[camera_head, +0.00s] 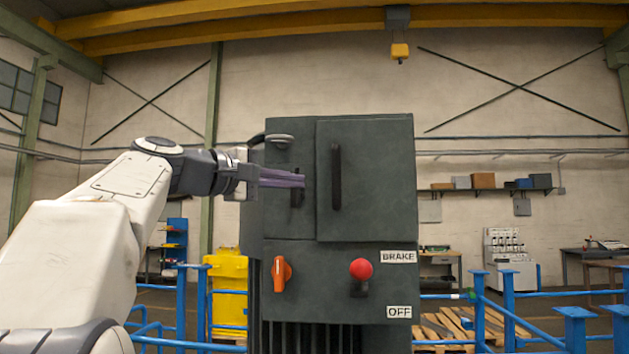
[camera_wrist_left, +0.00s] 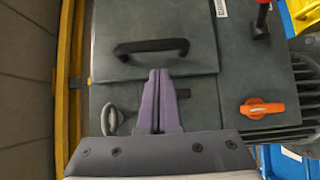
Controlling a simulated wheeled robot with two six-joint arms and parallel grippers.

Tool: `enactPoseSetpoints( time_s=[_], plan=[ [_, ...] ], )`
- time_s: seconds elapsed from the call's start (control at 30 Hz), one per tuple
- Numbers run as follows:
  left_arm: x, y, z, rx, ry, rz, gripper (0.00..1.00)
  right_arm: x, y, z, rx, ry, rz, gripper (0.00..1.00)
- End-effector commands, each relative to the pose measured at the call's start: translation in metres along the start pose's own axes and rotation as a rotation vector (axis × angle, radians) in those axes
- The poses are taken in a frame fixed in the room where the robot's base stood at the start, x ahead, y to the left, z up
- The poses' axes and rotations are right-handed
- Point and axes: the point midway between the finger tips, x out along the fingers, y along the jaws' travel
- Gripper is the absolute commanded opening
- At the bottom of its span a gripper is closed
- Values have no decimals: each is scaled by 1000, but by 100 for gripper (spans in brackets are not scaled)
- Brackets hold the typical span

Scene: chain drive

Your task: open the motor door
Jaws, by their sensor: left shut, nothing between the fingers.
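The motor door (camera_head: 375,185) is the dark grey-green panel at the upper right of the cabinet and looks shut. Its black bar handle (camera_head: 336,177) runs upright near its left edge; the handle also shows in the left wrist view (camera_wrist_left: 152,46). My left gripper (camera_head: 303,181) is shut and empty, its purple fingers left of the handle, in front of the narrow left panel. In the left wrist view its fingertips (camera_wrist_left: 158,72) lie by the door's edge, apart from the handle in the picture. A small dark piece (camera_head: 296,196) on the left panel is partly hidden behind the fingers. My right gripper is out of view.
A grey rounded handle (camera_head: 279,139) sits above my left fingers. Below the door are an orange lever (camera_head: 281,273) and a red knob (camera_head: 360,269), with BRAKE and OFF labels. Blue railings (camera_head: 480,305) stand on both sides of the cabinet.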

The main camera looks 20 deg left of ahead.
Motion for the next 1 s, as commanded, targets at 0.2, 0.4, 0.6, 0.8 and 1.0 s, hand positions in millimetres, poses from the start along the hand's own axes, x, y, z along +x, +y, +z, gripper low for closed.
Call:
enactPoseSetpoints(
  time_s=[0.2,0.4,0.6,0.8,1.0],
  plan=[
    [42,2,2,-5,-7,-5,0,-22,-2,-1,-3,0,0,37],
    [74,1,1,-4,-5,-5,0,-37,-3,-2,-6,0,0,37],
    [88,-1,1,-2,-1,-4,0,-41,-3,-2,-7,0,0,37],
    [89,-2,1,-2,-1,-5,0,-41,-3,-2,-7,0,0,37],
    [88,-2,1,-1,-1,-4,0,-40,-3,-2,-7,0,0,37]
  ],
)
